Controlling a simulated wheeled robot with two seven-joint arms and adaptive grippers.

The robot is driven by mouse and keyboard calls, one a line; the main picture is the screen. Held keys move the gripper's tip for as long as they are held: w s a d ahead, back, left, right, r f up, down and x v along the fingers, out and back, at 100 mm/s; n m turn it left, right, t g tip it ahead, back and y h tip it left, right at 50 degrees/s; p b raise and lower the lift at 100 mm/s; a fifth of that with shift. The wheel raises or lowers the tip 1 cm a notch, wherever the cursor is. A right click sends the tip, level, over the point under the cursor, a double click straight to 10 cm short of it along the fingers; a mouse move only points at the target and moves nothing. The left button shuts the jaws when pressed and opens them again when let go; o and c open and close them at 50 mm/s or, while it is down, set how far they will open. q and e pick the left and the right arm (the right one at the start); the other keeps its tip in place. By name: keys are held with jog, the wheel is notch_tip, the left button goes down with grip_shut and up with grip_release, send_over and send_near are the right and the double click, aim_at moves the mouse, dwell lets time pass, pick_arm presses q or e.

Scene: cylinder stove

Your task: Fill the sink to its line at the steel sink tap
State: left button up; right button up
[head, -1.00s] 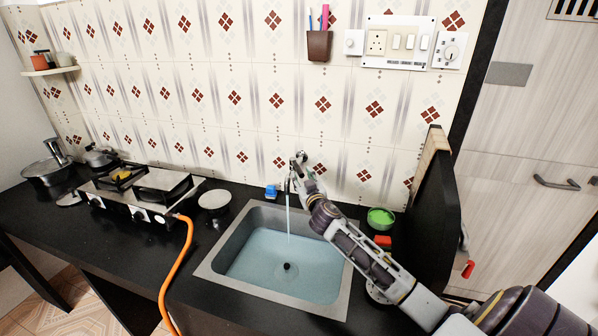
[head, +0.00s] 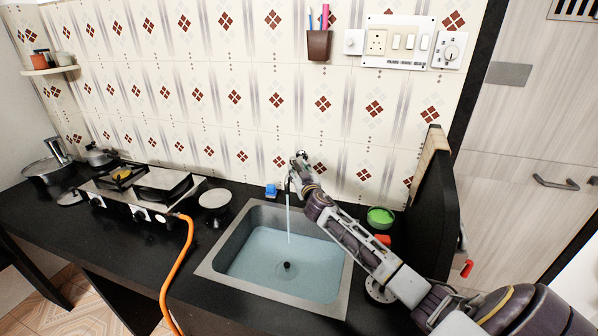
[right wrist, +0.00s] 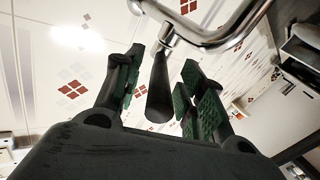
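The steel sink (head: 211,272) is set in the black counter and holds pale blue water (head: 300,266) with a dark drain at the bottom. A thin stream (head: 289,222) runs down into it from the tap at its back edge. I cannot make out a fill line. My right gripper (head: 297,164) is at the tap, above the back of the sink. In the right wrist view its green-padded fingers (right wrist: 160,88) are open, one on each side of a dark tapered part (right wrist: 160,95) below the chrome tap pipe (right wrist: 215,35). Gaps show beside that part. My left gripper is out of view.
A gas stove (head: 140,190) with an orange hose (head: 185,265) stands left of the sink. A blue item (head: 271,190) is behind the sink. A green bowl (head: 380,217) and a black upright panel (head: 437,205) are close to the right of my arm.

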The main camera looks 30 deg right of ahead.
jog(key=shift+c, duration=0.5)
grip_shut()
